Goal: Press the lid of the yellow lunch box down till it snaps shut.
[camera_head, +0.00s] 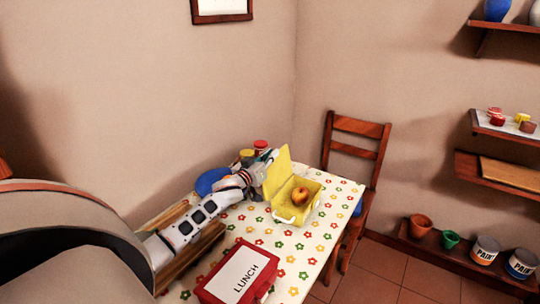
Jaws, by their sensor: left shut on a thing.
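The yellow lunch box (299,212) stands on the flowered tablecloth near the table's far right part. Its lid (279,171) is up, hinged open at a steep angle. A red-orange apple (300,196) lies inside the box. A white handle shows at the box's front. My left gripper (265,167) reaches in from the left and is at the lid's left edge, shut on the lid. The fingertips are small and partly hidden there. My right gripper is not in view.
A red lunch box (238,274) marked LUNCH lies at the table's front. A blue round thing (211,181) and jars with red (260,145) and yellow tops are behind my left arm. A wooden chair (355,150) stands at the table's far right side.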

